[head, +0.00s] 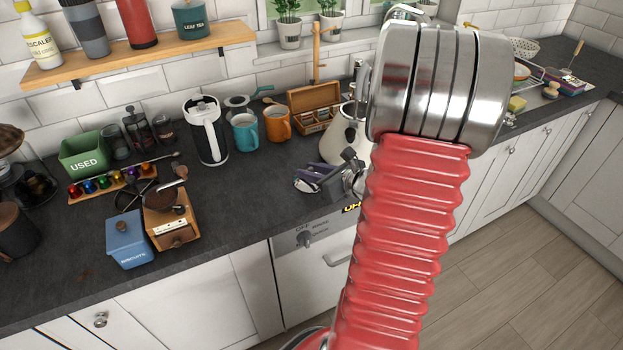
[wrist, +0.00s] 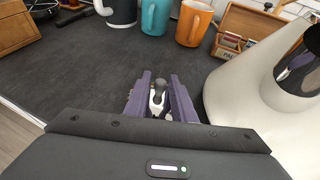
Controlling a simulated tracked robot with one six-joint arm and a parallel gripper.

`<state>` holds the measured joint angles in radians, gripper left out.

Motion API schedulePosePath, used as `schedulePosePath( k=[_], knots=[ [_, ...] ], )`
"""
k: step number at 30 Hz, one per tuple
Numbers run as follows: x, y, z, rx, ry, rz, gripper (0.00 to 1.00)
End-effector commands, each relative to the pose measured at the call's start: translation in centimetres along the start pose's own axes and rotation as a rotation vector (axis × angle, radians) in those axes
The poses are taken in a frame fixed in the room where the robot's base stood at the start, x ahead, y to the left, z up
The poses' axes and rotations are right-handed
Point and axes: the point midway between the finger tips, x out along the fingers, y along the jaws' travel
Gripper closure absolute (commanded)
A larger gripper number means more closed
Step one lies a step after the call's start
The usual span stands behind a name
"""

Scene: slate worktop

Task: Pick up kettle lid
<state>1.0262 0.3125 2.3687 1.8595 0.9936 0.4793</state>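My gripper, with two purple fingers, is low over the worktop in front of the kettle in the head view (head: 318,173). In the wrist view its fingers (wrist: 160,98) stand a little apart, with a small pale-and-dark shiny piece (wrist: 158,97) between them. This piece may be the kettle lid or its knob; I cannot tell whether the fingers grip it. A silvery edge (head: 303,186) shows beside the fingers in the head view. The cream kettle (head: 335,145) stands behind, partly hidden by my arm; its body is close at the right in the wrist view (wrist: 235,95).
An orange mug (head: 277,123), a teal mug (head: 245,133) and a white-and-black jug (head: 208,135) stand behind. A wooden tea box (head: 313,100) is near the kettle. A blue tin (head: 127,240) and coffee grinder (head: 172,215) stand left. The worktop between is clear.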

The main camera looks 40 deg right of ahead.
Motion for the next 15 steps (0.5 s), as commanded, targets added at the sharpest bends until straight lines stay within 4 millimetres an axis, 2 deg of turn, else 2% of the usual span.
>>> schedulePosePath(
  k=[2, 9, 15],
  knots=[
    [0.00, 0.00, 0.00, 0.000, 0.000, 0.000, 0.83],
    [0.00, 0.02, -0.04, 0.000, 0.001, 0.000, 1.00],
    [0.00, 0.03, -0.09, 0.001, 0.002, 0.000, 1.00]
  ],
)
